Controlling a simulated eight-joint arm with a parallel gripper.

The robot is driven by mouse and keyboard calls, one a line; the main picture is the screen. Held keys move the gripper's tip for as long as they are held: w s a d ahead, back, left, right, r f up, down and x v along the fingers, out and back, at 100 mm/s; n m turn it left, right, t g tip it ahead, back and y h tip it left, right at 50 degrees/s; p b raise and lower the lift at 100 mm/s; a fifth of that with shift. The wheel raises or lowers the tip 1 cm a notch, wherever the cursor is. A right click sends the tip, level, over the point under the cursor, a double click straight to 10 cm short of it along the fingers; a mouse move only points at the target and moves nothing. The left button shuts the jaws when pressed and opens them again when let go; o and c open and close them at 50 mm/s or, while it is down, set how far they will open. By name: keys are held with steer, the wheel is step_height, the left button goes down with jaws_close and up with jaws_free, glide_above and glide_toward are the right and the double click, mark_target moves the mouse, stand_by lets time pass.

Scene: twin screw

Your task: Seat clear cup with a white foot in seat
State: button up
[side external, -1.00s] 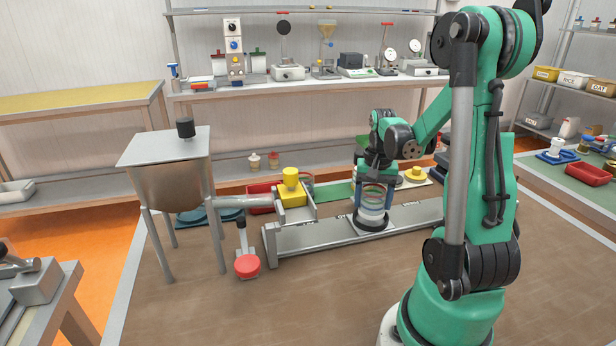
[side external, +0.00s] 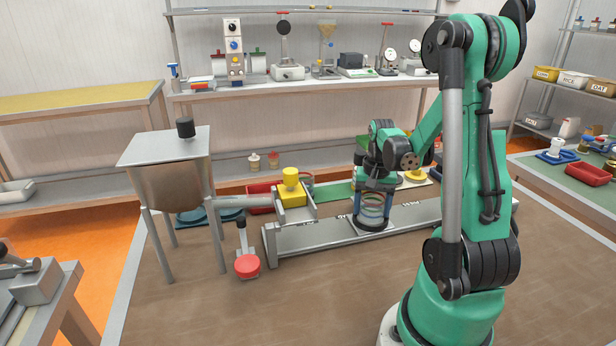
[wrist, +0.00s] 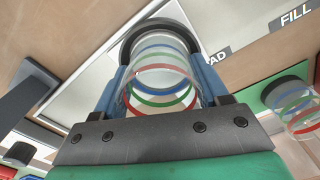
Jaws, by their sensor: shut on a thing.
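The clear cup (side external: 373,207) with green, red and blue rings is upright between the blue fingers of my gripper (side external: 374,199). The gripper is shut on it. In the wrist view the cup (wrist: 160,85) fills the space between the fingers. The seat, a black ring (side external: 370,225) on the grey rail, is directly under the cup. In the wrist view the black ring (wrist: 150,27) curves around the cup's far end. The white foot is mostly hidden in the side view, low at the ring. I cannot tell whether it rests fully on the bottom.
The grey rail (side external: 320,238) runs left to a yellow block (side external: 291,194) by the hopper (side external: 165,175). A second ringed clear cup (wrist: 298,108) stands on a green surface at the right of the wrist view. A FILL label (wrist: 296,17) shows on the rail.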

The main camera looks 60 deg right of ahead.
stand_by(0.3)
steer(key=o, duration=1.3)
steer(key=shift+r, duration=0.1)
steer(key=shift+r, duration=3.4)
